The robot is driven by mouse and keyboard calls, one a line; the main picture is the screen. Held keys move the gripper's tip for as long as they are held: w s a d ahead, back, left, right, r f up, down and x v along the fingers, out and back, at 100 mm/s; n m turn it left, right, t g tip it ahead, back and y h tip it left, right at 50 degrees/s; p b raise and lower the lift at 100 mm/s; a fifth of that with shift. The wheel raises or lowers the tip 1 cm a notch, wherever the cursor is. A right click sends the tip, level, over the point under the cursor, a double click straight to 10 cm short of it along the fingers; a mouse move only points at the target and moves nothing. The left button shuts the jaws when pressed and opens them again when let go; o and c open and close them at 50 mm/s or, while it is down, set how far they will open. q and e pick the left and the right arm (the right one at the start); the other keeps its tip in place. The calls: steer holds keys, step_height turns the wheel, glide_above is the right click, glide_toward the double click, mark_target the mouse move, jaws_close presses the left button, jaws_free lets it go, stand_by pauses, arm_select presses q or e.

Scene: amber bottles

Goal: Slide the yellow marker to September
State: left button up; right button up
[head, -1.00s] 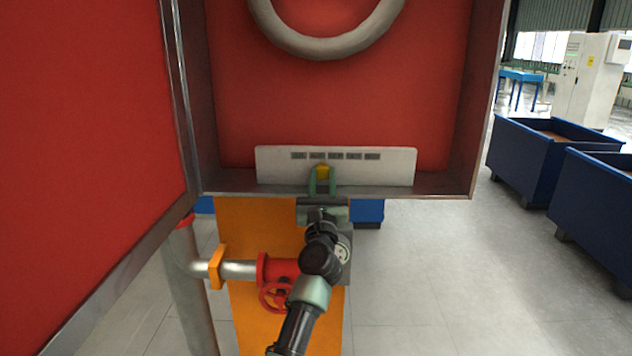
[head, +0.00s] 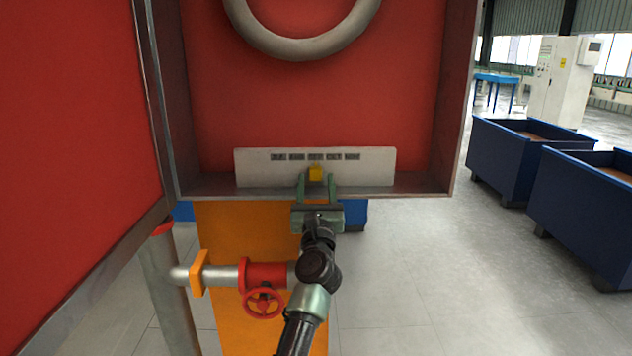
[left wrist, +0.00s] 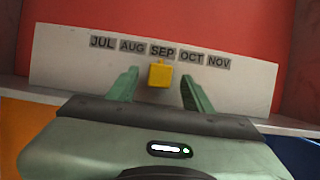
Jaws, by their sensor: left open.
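The white month panel (head: 260,168) stands on the bottom ledge inside the red cabinet. In the left wrist view its grey labels read JUL, AUG, SEP, OCT and NOV. The yellow marker (head: 316,173) sits at the panel's middle; in the left wrist view the yellow marker (left wrist: 160,74) is just below the SEP label (left wrist: 162,51). My left gripper (head: 317,183) is open, with its green fingers either side of the marker and a visible gap on both sides. The left gripper (left wrist: 160,87) shows the same in the left wrist view. My right gripper is not in view.
The red cabinet door (head: 70,120) stands open on the left. A grey ring (head: 300,50) is on the back wall above the panel. A pipe with a red valve wheel (head: 262,302) is below. Blue bins (head: 515,160) stand on the floor at right.

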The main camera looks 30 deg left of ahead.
arm_select(q)
steer(key=v, duration=0.6)
steer(key=shift+s+d+b, duration=0.15)
steer(key=shift+d+b, duration=0.05)
steer(key=shift+b, duration=0.2)
steer(key=shift+f, duration=0.2)
